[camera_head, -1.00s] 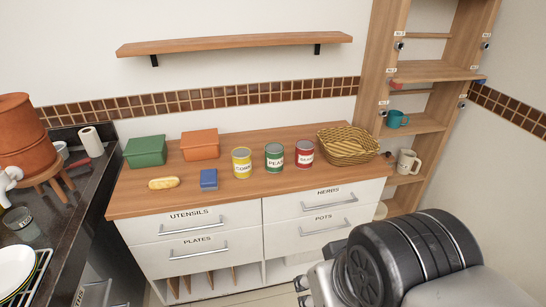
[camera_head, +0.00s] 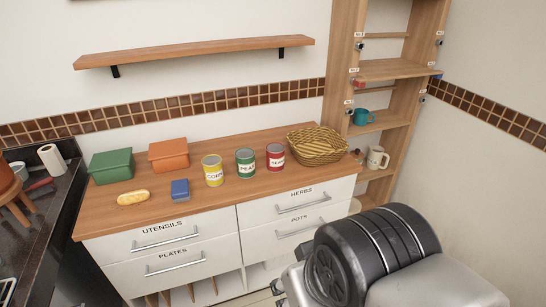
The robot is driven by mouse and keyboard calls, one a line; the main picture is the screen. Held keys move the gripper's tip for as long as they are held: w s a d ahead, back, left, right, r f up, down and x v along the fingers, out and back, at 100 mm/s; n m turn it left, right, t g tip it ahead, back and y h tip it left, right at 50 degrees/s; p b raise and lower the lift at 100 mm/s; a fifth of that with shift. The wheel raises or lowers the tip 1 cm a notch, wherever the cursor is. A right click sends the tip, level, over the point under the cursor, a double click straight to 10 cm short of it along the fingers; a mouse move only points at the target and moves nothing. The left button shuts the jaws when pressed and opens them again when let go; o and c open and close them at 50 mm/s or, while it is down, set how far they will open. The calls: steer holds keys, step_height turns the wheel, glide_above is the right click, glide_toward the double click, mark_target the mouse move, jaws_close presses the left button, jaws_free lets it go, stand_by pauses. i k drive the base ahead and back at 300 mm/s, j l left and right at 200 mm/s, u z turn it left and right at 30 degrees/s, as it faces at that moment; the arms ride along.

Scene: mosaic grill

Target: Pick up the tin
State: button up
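Three tins stand upright in a row on the wooden counter. The yellow tin (camera_head: 213,170) is labelled CORN, the green tin (camera_head: 245,163) appears labelled PEAS, and the red tin (camera_head: 275,157) has a label I cannot read fully. All three stand apart from each other. The dark and grey parts at the lower right are my own arm. My gripper's fingers do not show in this view, and no part of me touches the tins.
The wooden counter (camera_head: 112,218) also bears a green box (camera_head: 111,166), an orange box (camera_head: 169,155), a bread loaf (camera_head: 133,197), a blue block (camera_head: 180,189) and a wicker basket (camera_head: 318,145). A wall shelf (camera_head: 195,53) hangs above. A teal mug (camera_head: 362,117) and white mug (camera_head: 377,158) are at right.

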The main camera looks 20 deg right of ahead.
mark_target(213, 172)
steer(key=z, duration=0.15)
steer(key=i+j+z, duration=0.4)
steer(key=j, duration=0.2)
steer(key=i+j+z, duration=0.45)
steer(key=j, duration=0.3)
steer(key=j+z, duration=0.2)
steer(key=j, duration=0.2)
steer(key=i+j, duration=0.1)
steer(key=j, duration=0.25)
steer(key=i+j, duration=0.1)
steer(key=j, duration=0.25)
